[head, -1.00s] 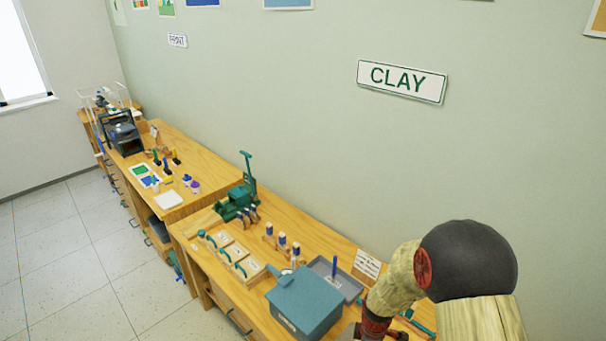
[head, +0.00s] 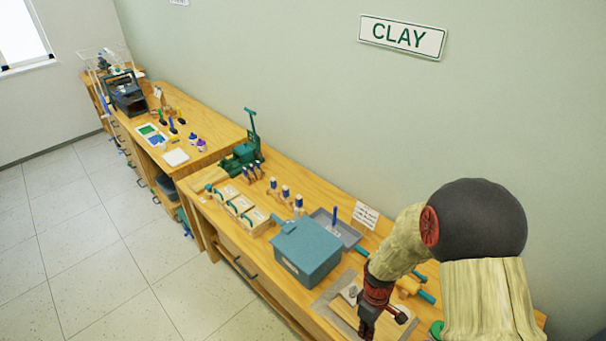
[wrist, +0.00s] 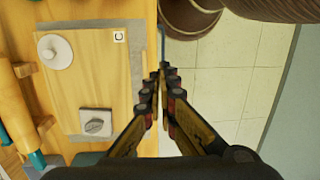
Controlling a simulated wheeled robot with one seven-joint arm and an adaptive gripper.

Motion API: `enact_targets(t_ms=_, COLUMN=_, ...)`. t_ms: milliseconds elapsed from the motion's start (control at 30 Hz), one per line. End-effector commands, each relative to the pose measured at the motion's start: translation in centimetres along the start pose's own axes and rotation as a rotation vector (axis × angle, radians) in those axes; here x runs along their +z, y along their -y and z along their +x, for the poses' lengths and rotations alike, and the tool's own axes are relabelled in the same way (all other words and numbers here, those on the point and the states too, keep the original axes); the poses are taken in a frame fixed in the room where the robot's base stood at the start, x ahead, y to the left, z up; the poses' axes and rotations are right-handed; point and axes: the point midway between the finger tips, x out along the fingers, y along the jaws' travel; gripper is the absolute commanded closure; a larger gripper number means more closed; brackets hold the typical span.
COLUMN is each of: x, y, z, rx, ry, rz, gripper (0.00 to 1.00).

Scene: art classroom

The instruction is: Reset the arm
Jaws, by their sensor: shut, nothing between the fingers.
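My gripper (head: 367,328) is at the lower right of the head view, above the front part of the clay workbench (head: 308,199). In the wrist view my gripper (wrist: 160,76) points down past the bench's front edge, its fingertips together and nothing between them. My arm hides part of the bench's right end in the head view.
A blue-grey box (head: 306,252) stands left of my gripper, with a grey tray (head: 345,235) behind it. A rolling pin with teal handles (wrist: 22,130) lies beyond the board. Wooden boxes with teal handles (head: 240,203) and a green machine (head: 243,155) stand farther left. The floor (head: 100,230) is clear.

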Motion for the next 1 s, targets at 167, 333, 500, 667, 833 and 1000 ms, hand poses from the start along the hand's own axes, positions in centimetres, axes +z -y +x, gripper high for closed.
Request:
enact_targets(t_ms=167, x=1.4, y=1.5, z=-3.7, rx=-0.007, ry=0.008, rz=0.219, gripper=1.0)
enact_targets(t_ms=333, x=2.8, y=3.0, z=-8.3, rx=0.016, ry=-0.023, rz=0.449, gripper=1.0)
enact_targets(t_ms=500, x=4.6, y=5.0, z=-13.0, rx=0.057, ry=-0.104, rz=0.653, gripper=1.0)
enact_targets(t_ms=667, x=6.5, y=7.1, z=-16.3, rx=0.102, ry=-0.217, rz=0.783, gripper=1.0)
enact_targets(t_ms=833, x=8.3, y=9.1, z=-18.7, rx=0.162, ry=-0.37, rz=0.826, gripper=1.0)
enact_targets(t_ms=1000, x=9.3, y=10.2, z=-20.8, rx=0.234, ry=-0.531, rz=0.811, gripper=1.0)
